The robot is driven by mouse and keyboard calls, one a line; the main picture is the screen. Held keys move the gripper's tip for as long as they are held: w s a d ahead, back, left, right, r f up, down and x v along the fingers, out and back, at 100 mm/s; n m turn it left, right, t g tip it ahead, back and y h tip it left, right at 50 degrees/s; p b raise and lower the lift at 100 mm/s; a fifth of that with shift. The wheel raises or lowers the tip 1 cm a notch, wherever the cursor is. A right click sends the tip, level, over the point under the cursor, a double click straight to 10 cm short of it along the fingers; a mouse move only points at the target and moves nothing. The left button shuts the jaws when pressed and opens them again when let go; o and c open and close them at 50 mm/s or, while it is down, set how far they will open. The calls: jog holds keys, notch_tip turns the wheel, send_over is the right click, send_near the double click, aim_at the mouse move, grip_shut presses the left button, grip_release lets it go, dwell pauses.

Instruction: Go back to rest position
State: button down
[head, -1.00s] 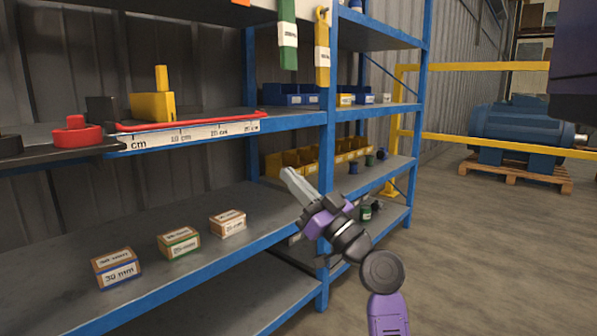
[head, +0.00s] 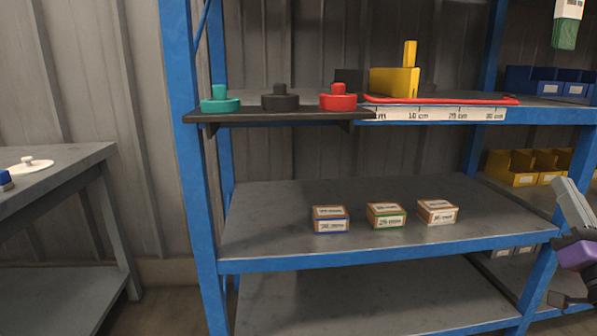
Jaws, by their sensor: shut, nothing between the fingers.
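My gripper (head: 572,203) is at the right edge of the head view, partly cut off by the frame. Its grey fingers are together and point up and to the left, with nothing between them. It is in front of the right side of the blue shelf rack (head: 188,170), apart from the small boxes on the middle shelf. Most of my arm is out of view.
A black ledge (head: 290,112) holds a green rotor (head: 220,100), a black rotor (head: 280,99) and a red rotor (head: 338,98). Small boxes (head: 386,215) stand on the middle shelf. A grey table (head: 75,165) stands left. Floor shows between table and rack.

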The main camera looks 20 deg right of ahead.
jog(key=s+a+f+g+y+p, duration=0.1)
jog(key=s+a+f+g, duration=0.15)
jog(key=a+f, duration=0.6)
jog(key=s+a+f+g, duration=0.1)
jog(key=s+a+f, duration=0.2)
jog(key=a+f, duration=0.6)
jog(key=s+a+f+n+g+y+p, duration=0.15)
jog(key=s+a+f+n+y, duration=0.35)
jog(key=s+a, duration=0.5)
jog(key=s+a+f+n+g+y+p, duration=0.1)
jog(key=s+a+f+n+g+y, duration=0.15)
jog(key=s+a+f+y, duration=0.55)
notch_tip(320, 180, up, 40)
jog(key=s+a+h+p, duration=0.1)
jog(key=h+p, duration=0.2)
jog(key=p, duration=3.5)
jog(key=shift+s+a+f, duration=0.15)
jog(key=shift+a+f, duration=0.05)
jog(key=shift+a, duration=0.2)
